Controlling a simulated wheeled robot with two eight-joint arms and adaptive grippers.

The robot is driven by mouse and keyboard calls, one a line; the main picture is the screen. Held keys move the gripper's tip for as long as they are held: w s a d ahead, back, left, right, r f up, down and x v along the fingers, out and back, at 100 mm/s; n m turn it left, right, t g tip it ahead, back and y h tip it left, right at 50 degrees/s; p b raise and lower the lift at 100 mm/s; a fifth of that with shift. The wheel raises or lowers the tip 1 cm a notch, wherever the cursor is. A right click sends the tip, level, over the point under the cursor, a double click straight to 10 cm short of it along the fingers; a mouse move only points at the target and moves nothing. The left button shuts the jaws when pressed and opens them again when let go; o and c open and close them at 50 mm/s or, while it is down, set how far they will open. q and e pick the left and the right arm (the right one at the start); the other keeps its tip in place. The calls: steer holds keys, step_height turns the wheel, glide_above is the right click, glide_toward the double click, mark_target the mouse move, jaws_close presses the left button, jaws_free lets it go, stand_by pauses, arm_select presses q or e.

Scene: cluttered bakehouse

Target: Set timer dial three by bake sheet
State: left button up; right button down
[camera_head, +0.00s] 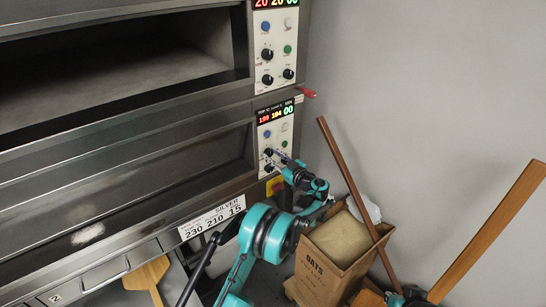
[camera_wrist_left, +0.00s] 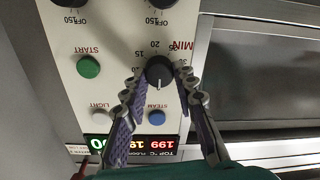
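My left gripper (camera_head: 272,155) is at the lower oven's control panel (camera_head: 265,135). In the left wrist view, which shows the panel upside down, its two fingers (camera_wrist_left: 160,75) stand on either side of a black dial (camera_wrist_left: 159,71) marked MIN and appear to touch it. The dial's white pointer line points toward the bottom of that picture, away from the printed 15 and 20. The bake sheet (camera_head: 211,217) is a white card on the oven front reading SILVER 230 210 15. A teal part of my right arm (camera_head: 395,299) shows at the bottom edge; its fingers are unclear.
The panel display (camera_head: 276,113) shows red, yellow and green figures. A green START button (camera_wrist_left: 88,67) and blue STEAM button (camera_wrist_left: 157,117) flank the dial. An oats box (camera_head: 335,250) and leaning wooden poles (camera_head: 350,178) crowd the right.

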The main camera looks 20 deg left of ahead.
arm_select(q)
jaws_close()
